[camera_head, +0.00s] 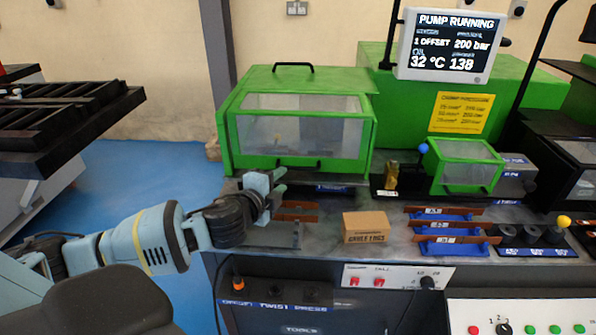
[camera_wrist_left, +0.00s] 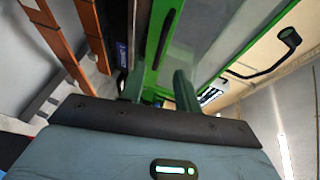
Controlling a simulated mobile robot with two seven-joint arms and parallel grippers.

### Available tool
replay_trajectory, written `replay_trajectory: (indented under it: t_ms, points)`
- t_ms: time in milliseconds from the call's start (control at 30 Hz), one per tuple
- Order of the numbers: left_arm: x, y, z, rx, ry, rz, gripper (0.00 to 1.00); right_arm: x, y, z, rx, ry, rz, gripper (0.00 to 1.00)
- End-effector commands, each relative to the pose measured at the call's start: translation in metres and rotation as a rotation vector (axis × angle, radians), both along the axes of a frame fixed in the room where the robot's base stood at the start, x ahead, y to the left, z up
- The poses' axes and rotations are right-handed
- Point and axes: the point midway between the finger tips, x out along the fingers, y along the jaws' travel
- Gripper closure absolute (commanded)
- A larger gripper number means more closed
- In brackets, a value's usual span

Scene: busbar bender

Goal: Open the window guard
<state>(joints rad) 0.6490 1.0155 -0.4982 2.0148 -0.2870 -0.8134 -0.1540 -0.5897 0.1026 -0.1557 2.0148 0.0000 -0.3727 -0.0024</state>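The large green guard (camera_head: 228,140) with clear window panels stands at the back left of the bench, its front panel down. A black bar handle (camera_head: 318,163) runs along the lower front edge; a black handle also shows in the left wrist view (camera_wrist_left: 268,62). A smaller green guard (camera_head: 462,143) with a clear panel stands to the right; it also looks shut. My left gripper (camera_head: 281,181) is just in front of the large guard's lower front edge, left of its handle. In the left wrist view its two fingers (camera_wrist_left: 159,88) stand apart with nothing seen held. My right gripper is out of view.
A small cardboard box (camera_head: 365,227) and blue holders with copper bars (camera_head: 446,227) lie on the bench to the right of my gripper. A copper bar (camera_head: 299,209) lies close beside it. A screen (camera_head: 447,45) reads "PUMP RUNNING". A yellow-knobbed lever (camera_head: 563,221) stands at right.

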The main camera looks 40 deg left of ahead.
Motion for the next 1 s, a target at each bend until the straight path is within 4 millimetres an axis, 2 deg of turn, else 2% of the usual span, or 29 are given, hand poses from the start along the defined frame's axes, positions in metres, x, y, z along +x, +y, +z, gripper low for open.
replay_trajectory:
  t_ms: [500, 700, 967, 1000]
  points:
    - [0.062, 0.009, -0.012, -0.003, -0.001, 0.0, 0.68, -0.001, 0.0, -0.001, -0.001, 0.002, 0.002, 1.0]
    - [0.071, 0.01, -0.014, -0.002, -0.001, -0.002, 0.68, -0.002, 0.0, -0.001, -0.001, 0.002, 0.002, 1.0]
    - [0.071, 0.01, -0.014, -0.002, -0.001, -0.002, 0.68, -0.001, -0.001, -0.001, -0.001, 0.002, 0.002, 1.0]
    - [0.071, 0.01, -0.014, -0.002, -0.001, -0.002, 0.73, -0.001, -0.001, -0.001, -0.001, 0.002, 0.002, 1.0]
